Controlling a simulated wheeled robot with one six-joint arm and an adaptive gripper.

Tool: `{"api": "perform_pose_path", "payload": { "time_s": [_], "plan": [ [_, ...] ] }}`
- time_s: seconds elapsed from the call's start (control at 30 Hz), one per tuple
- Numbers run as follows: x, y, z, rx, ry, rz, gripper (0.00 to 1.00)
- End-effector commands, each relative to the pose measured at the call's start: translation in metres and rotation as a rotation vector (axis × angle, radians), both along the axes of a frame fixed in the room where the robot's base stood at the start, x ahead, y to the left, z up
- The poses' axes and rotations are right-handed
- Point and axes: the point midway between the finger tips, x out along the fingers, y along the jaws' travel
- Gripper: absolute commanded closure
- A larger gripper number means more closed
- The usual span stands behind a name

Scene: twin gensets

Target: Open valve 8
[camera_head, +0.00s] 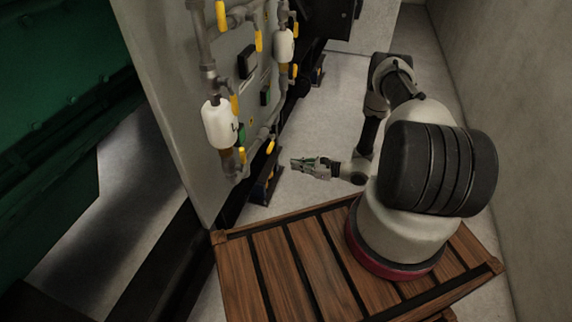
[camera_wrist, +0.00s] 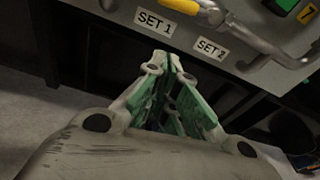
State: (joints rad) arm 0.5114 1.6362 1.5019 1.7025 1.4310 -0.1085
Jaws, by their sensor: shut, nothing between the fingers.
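Several yellow-handled valves sit on the pipes of a grey panel in the head view, among them a lower handle (camera_head: 270,146) and an upper one (camera_head: 220,14). No number 8 is readable, so I cannot tell which is valve 8. My gripper (camera_head: 295,163) is shut and empty, to the right of the panel's lower pipes and apart from them. In the wrist view my gripper (camera_wrist: 174,56) points toward the panel's lower edge, between the SET 1 label (camera_wrist: 155,22) and the SET 2 label (camera_wrist: 211,48). A yellow handle (camera_wrist: 182,6) is cut off at the top, and a yellow tag 7 (camera_wrist: 307,14) shows at top right.
White filter-like cylinders (camera_head: 219,124) stand out from the panel (camera_head: 180,110). A slatted wooden platform (camera_head: 285,265) lies under my arm. A bare wall (camera_head: 500,80) closes the right side. Open floor (camera_head: 345,75) lies beyond my arm.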

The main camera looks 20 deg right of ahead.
Motion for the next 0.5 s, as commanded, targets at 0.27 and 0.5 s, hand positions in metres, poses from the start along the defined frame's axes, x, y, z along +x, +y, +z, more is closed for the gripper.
{"api": "perform_pose_path", "payload": {
  "time_s": [0.27,0.5],
  "plan": [
    [0.027,0.04,-0.007,0.0,0.0,0.005,1.0],
    [0.057,0.079,-0.014,-0.001,0.0,0.003,1.0]
  ]
}}
